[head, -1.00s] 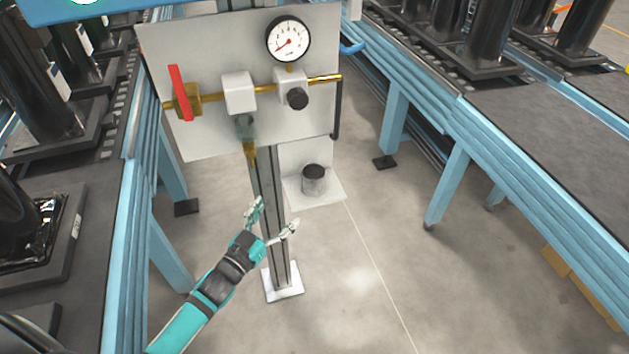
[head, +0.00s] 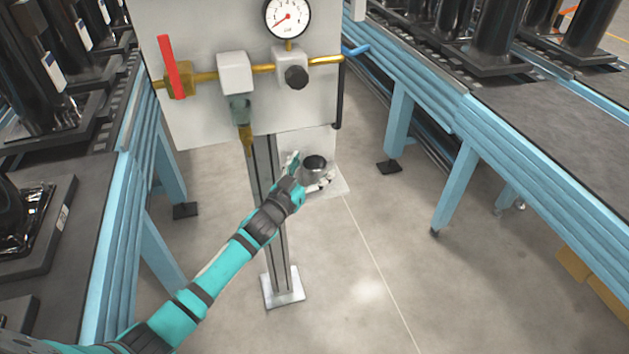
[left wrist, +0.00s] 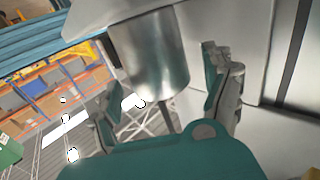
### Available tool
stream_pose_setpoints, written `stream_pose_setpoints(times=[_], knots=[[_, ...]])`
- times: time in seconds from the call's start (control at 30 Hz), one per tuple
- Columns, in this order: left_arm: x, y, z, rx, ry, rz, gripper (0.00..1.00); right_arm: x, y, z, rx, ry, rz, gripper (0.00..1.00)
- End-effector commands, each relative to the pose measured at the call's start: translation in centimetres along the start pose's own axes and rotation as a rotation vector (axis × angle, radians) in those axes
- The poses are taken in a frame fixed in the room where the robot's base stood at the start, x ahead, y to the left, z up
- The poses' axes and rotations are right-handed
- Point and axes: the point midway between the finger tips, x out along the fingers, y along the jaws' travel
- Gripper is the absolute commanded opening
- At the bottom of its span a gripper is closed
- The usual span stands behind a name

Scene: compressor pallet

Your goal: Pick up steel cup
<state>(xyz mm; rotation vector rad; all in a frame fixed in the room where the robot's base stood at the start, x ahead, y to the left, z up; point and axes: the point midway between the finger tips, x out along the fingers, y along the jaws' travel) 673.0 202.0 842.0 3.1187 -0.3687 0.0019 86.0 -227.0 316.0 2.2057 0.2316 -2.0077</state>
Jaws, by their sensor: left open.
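The steel cup (head: 315,166) stands upright on a small white shelf (head: 338,187) fixed to the post, below the gauge panel. My left gripper (head: 308,172) is at the cup, with a finger on its left side and one at its lower right. In the left wrist view the cup (left wrist: 155,58) shows as a shiny cylinder between the two open fingers of my left gripper (left wrist: 165,95). I cannot tell whether either finger touches it. My right gripper is not in view.
The panel (head: 205,115) above carries a red-handled valve (head: 173,70), brass pipe and a pressure gauge (head: 287,17). The grey post (head: 280,250) stands beside my arm.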

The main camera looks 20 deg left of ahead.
Motion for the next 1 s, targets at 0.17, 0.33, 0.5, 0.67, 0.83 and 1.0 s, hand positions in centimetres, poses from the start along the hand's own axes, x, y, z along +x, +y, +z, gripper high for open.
stream_pose_setpoints(times=[0.17, 0.33, 0.5, 0.67, 0.83, 1.0], knots=[[1.7, 0.0, 0.1, 0.001, 0.000, -0.001, 0.83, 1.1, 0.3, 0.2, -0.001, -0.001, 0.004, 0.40], [1.7, 0.0, 0.0, 0.000, -0.002, -0.001, 0.83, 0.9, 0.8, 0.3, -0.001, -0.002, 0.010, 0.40], [1.7, 0.0, 0.0, 0.000, -0.001, -0.001, 0.69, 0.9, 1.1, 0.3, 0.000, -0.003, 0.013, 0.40], [1.7, 0.0, 0.0, 0.000, -0.001, 0.000, 0.48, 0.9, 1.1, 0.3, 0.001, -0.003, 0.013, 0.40], [1.7, 0.0, 0.0, 0.000, -0.001, 0.000, 0.26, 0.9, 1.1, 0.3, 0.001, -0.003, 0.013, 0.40], [1.7, 0.0, 0.0, 0.000, 0.000, 0.000, 0.23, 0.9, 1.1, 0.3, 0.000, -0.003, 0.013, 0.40]])
